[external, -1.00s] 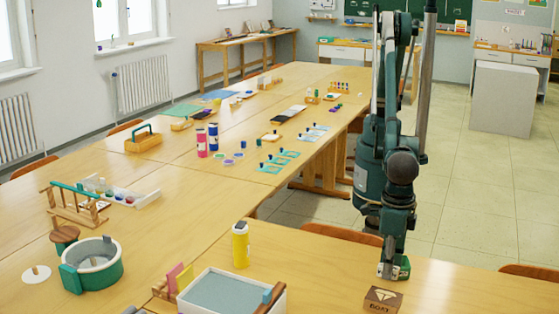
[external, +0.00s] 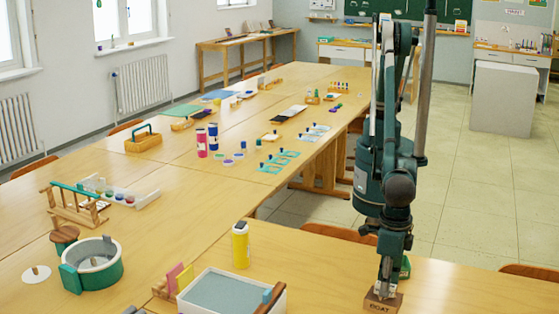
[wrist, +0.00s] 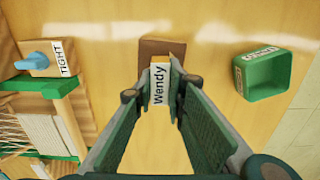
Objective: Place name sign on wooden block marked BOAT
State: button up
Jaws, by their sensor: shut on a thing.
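The name sign (wrist: 159,86), a small piece with a white face reading "Wendy", is between my gripper's fingertips (wrist: 160,92) in the wrist view. My gripper is shut on it. The wooden block (wrist: 150,47) is brown and lies behind and under the sign in that view, partly covered by it. In the external view my gripper (external: 384,288) points down at the block marked BOAT (external: 380,307), low over its top. The sign cannot be made out in the external view. I cannot tell whether the sign touches the block.
A green open box (wrist: 265,74) stands to the right of the block. A yellow bottle (external: 240,246) and a tray (external: 225,292) stand left of my gripper.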

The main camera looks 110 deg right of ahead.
jog(key=shift+f, duration=0.3)
jog(key=shift+f, duration=0.15)
jog(key=o, duration=0.8)
jog(key=shift+c, duration=0.2)
notch_tip(320, 180, up, 12)
jog(key=p, duration=0.1)
dwell(0.8)
dwell(0.4)
